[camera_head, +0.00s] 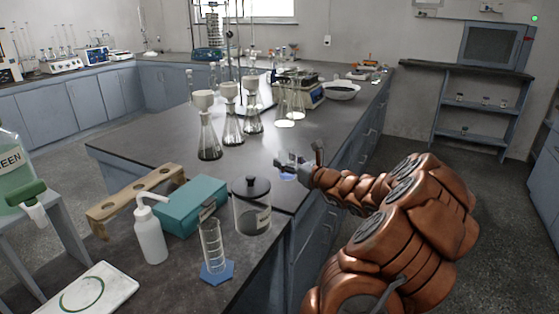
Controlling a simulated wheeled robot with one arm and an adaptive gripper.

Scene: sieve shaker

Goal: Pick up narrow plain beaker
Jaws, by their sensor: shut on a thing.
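My gripper (291,161) is at the end of my copper-coloured arm, over the right edge of the dark bench. It is shut on a small, clear glass thing, which I take to be the narrow plain beaker (288,176). Only a pale, bluish lower part of it shows below the fingers. Its outline is faint and partly hidden by the gripper. I cannot tell whether its base touches the bench top.
A lidded glass jar (253,217), a teal box (190,206), a white wash bottle (150,236) and a measuring cylinder (212,246) stand in front. Flasks with funnels (209,138) stand behind to the left. Bench top (330,125) behind the gripper is clear.

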